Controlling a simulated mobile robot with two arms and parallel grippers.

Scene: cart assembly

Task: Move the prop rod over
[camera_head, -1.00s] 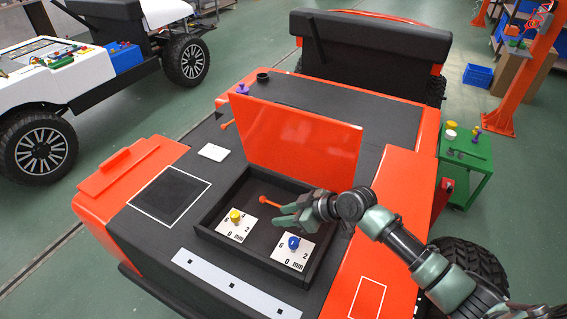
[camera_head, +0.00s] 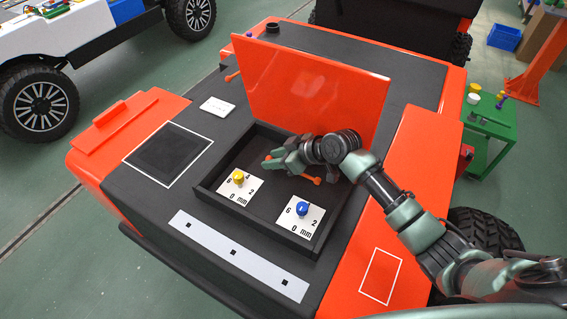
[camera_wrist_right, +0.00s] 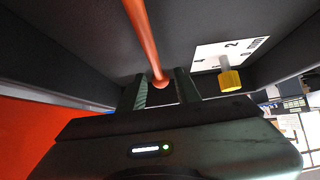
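The orange rod (camera_head: 309,180) lies in the black recessed tray (camera_head: 213,203) of the cart, partly hidden by my right gripper. In the right wrist view the rod (camera_wrist_right: 143,35) runs down from the top edge, and its rounded end sits around the gap between my fingertips. My right gripper (camera_head: 270,162) is over the tray, beside the raised orange panel (camera_head: 310,88). In the right wrist view its fingers (camera_wrist_right: 162,90) are apart, with space on both sides of the rod. I cannot tell whether they touch it. My left gripper is not in view.
White dial plates with a yellow knob (camera_head: 238,177) and a blue knob (camera_head: 302,208) stand in the tray near the gripper. Another orange rod piece (camera_head: 232,76) shows left of the panel. A green stand (camera_head: 490,135) is at the right.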

